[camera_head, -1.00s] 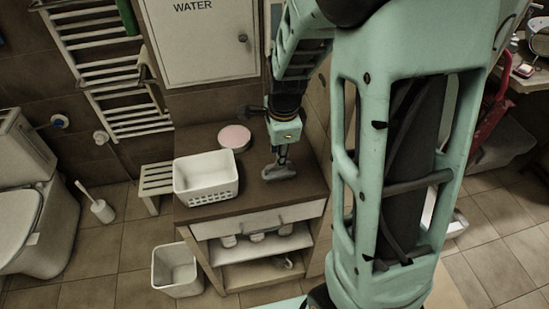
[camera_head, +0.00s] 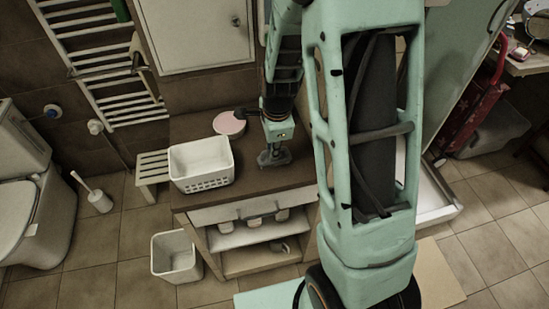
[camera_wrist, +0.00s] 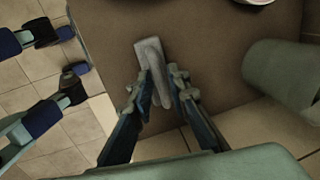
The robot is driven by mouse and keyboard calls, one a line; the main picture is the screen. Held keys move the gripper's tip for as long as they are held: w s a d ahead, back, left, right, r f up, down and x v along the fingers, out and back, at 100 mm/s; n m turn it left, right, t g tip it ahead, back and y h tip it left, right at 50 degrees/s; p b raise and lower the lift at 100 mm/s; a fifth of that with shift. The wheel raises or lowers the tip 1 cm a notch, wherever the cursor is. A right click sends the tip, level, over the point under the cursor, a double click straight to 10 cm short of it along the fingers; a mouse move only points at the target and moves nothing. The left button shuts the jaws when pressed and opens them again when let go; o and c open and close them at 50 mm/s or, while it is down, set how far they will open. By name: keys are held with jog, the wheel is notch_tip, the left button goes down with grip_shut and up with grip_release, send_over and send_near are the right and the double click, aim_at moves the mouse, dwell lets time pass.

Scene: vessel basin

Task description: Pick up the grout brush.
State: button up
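The grey grout brush (camera_wrist: 152,52) lies on the brown top of the cabinet (camera_wrist: 115,45), near the middle of the wrist view. My gripper (camera_wrist: 162,80) points down at it, with one finger on each side of the brush. The fingers stand apart, and I see no clear sign that they press on it. They hide part of the brush. In the head view my gripper (camera_head: 273,155) is low over the cabinet top, right of the white basket. The brush there is mostly hidden by it.
The white basket (camera_head: 203,165) and a pink-topped round container (camera_head: 229,124) stand on the cabinet. A white bin (camera_head: 176,258) stands on the floor in front. A stool (camera_head: 152,170), toilet brush (camera_head: 95,198) and toilet (camera_head: 40,210) are at the left.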

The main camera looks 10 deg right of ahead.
grip_shut()
jog(key=shift+r, duration=0.15)
jog(key=shift+r+p, duration=0.85)
jog(key=shift+r, duration=0.05)
jog(key=s+d+r+p, duration=0.4)
jog(key=s+r+p, duration=0.1)
jog(key=s+r, duration=0.6)
jog(key=shift+s, duration=1.2)
jog(key=shift+c, duration=0.9)
grip_release()
grip_shut()
